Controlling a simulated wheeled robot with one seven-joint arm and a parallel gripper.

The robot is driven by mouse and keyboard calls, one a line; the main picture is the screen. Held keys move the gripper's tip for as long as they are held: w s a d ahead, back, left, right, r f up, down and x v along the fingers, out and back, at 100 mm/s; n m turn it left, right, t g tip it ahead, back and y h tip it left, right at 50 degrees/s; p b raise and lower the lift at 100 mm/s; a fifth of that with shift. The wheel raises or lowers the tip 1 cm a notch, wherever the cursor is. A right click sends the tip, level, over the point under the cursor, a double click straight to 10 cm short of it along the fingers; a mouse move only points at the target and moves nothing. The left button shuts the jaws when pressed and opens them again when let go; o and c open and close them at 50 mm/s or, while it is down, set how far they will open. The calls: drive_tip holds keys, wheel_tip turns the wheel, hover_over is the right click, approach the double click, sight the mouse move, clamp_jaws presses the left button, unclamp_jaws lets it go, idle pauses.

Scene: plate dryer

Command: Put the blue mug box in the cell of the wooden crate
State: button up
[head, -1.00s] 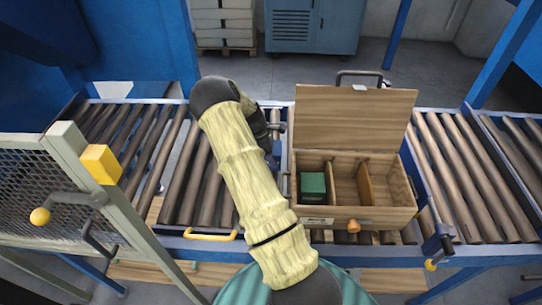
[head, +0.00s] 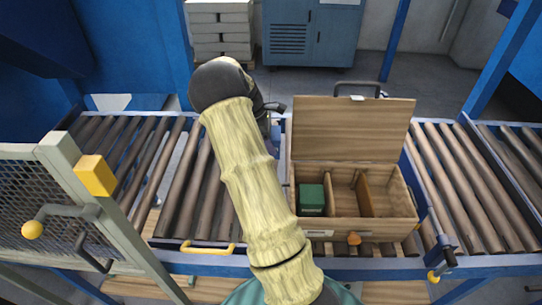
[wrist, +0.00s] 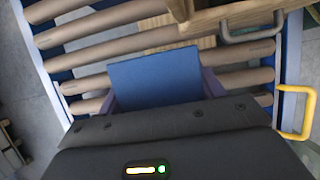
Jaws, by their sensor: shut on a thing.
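The blue mug box (wrist: 156,76) is in the wrist view, held between the two fingers of my gripper (wrist: 160,95), which is shut on it above the rollers. In the head view my gripper (head: 270,118) is mostly hidden behind my arm, left of the crate, and the blue box cannot be made out. The wooden crate (head: 385,227) stands on the conveyor with its lid (head: 352,128) raised. Its left cell holds a green box (head: 311,199). The middle and right cells look empty. Part of the crate (wrist: 215,17) shows at the top of the wrist view.
Roller conveyor (head: 185,200) runs across the view, free left of the crate. A yellow handle (head: 208,247) sits on its front rail. A mesh guard (head: 30,195) with a yellow block (head: 95,176) stands at left. The raised lid blocks the crate's back side.

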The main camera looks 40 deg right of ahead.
wheel_tip(320, 180, up, 6)
drive_tip(key=shift+r, duration=0.1)
idle(0.6)
